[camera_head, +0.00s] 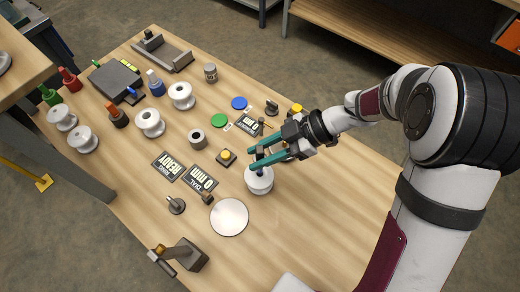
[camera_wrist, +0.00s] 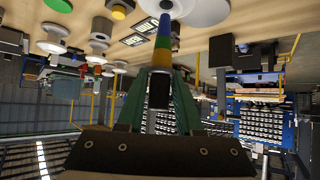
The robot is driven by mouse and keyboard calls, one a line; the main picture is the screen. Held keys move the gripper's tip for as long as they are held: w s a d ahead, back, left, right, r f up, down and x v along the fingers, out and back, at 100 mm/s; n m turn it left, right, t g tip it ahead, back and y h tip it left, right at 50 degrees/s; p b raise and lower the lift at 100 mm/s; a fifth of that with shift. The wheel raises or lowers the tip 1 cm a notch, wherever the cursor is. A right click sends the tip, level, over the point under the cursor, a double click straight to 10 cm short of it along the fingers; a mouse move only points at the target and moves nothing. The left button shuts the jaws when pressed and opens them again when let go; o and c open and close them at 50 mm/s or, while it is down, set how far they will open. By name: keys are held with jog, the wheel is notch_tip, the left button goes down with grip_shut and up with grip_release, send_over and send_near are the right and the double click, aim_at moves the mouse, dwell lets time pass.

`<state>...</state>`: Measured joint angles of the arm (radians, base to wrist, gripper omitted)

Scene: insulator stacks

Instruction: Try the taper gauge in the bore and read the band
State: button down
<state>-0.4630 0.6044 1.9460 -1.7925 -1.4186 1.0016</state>
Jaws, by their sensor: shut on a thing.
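My gripper (camera_head: 252,160) is shut on the taper gauge (camera_wrist: 162,50), over the right half of the bench. The wrist view shows the gauge's black handle between the green fingers, with orange-yellow, green and blue bands beyond them. In the head view a white insulator (camera_head: 259,180) stands upright directly below the fingers, with a dark part of the gauge at its top. The gauge's far end overlaps the pale insulator (camera_wrist: 205,10) in the wrist view. I cannot tell how deep it is in the bore, which is hidden.
A white disc (camera_head: 229,217), a yellow button (camera_head: 226,157) and dark display plates (camera_head: 200,178) lie close by. A green disc (camera_head: 219,120) and blue disc (camera_head: 239,103) lie behind. Several white spools (camera_head: 150,123) and bottles stand at left. The bench's right front is clear.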

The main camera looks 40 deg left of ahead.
aim_at(260, 149)
jog(key=shift+f, duration=1.7)
dwell(1.1)
dwell(1.7)
jog(key=shift+r, duration=4.25)
